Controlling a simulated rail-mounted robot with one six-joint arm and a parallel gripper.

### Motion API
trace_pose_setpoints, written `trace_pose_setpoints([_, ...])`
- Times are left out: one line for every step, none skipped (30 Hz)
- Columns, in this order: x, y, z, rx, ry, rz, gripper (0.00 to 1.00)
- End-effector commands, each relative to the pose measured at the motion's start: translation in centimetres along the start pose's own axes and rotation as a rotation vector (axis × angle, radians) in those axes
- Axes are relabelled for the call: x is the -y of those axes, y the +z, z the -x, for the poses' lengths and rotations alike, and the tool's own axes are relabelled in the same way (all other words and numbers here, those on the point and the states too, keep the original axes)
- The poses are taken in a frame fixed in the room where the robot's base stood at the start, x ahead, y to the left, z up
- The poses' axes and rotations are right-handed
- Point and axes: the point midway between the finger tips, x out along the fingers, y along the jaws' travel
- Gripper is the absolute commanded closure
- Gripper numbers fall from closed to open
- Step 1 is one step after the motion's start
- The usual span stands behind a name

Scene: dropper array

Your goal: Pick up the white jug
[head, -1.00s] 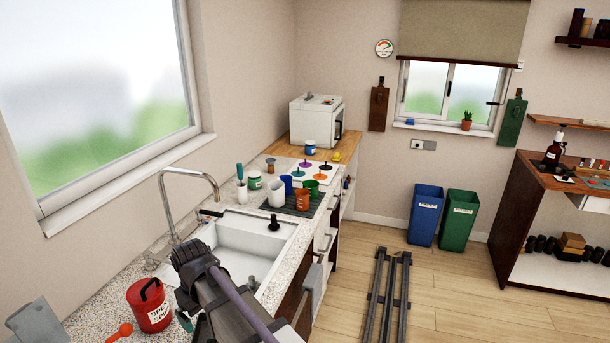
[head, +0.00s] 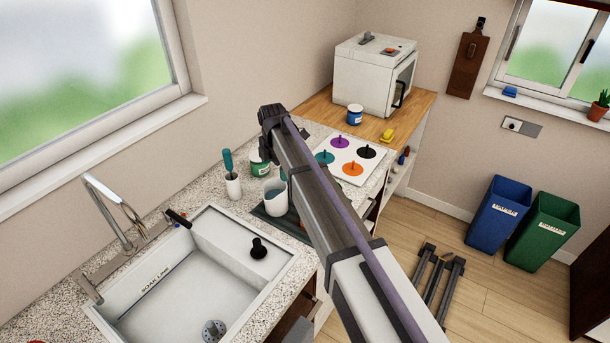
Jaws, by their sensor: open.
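The white jug (head: 273,199) stands upright on the dark mat (head: 283,220) on the counter, just right of the sink. Pale blue-grey shows inside its open top. My arm crosses the picture from the lower right and passes close to the jug's right side in this view. My gripper is not clearly visible; the arm links seem to hide it. I cannot tell how far it is from the jug. The cups that stood right of the jug are mostly hidden behind the arm.
A green-labelled jar (head: 259,163) and a white holder with a teal-handled tool (head: 232,184) stand close behind and left of the jug. The sink (head: 185,270) lies in front. A panel with coloured knobs (head: 345,160) and a white oven-like box (head: 374,75) are farther back.

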Motion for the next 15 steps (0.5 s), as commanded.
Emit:
trace_pose_setpoints([-0.1,0.0,0.0,0.0,0.0,0.061,0.0])
trace_pose_setpoints([0.0,-0.1,0.0,0.0,0.0,0.099,0.0])
trace_pose_setpoints([0.0,0.0,0.0,0.0,0.0,0.145,0.0])
trace_pose_setpoints([0.0,0.0,0.0,0.0,0.0,0.176,0.0])
trace_pose_setpoints([0.0,0.0,0.0,0.0,0.0,0.202,0.0])
trace_pose_setpoints([0.0,0.0,0.0,0.0,0.0,0.23,0.0])
trace_pose_setpoints([0.0,0.0,0.0,0.0,0.0,0.245,0.0])
trace_pose_setpoints([0.0,0.0,0.0,0.0,0.0,0.258,0.0])
trace_pose_setpoints([0.0,0.0,0.0,0.0,0.0,0.266,0.0])
trace_pose_setpoints([0.0,0.0,0.0,0.0,0.0,0.268,0.0])
trace_pose_setpoints([0.0,0.0,-0.1,0.0,0.0,0.267,0.0])
trace_pose_setpoints([0.0,0.0,-0.4,0.0,0.0,0.267,0.0])
trace_pose_setpoints([0.0,0.0,-0.8,0.0,0.0,0.266,0.0])
trace_pose_setpoints([0.0,0.0,-1.3,0.0,0.0,0.266,0.0])
trace_pose_setpoints([0.0,0.0,-2.2,0.0,0.0,0.266,0.0])
